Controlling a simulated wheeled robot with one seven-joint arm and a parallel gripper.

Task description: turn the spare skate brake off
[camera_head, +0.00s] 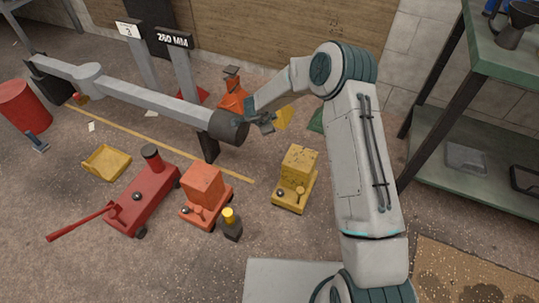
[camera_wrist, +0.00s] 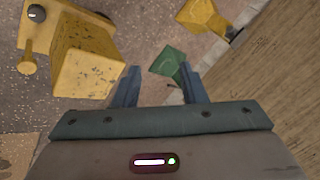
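Two small wheeled skates stand on the floor. One is yellow (camera_head: 299,165), with a block on its base, a small round-ended lever (camera_head: 300,192) and a dark knob (camera_head: 279,192) at its front. The other is orange-red (camera_head: 203,186) with a similar lever, left of it. No label tells me which is the spare. My gripper (camera_head: 268,122) is up beside the beam's end, behind and above the yellow skate. In the wrist view my gripper (camera_wrist: 158,82) is open and empty; the yellow skate (camera_wrist: 87,68) and its lever (camera_wrist: 27,66) show at the left, apart from the fingers.
A grey beam (camera_head: 150,99) runs along the left, its dark end close to my gripper. A red jack (camera_head: 143,200), dark bottle (camera_head: 231,226) and yellow tray (camera_head: 107,162) stand on the floor. Green (camera_wrist: 170,64) and yellow (camera_wrist: 203,14) pieces lie behind. A green shelf (camera_head: 505,65) stands right.

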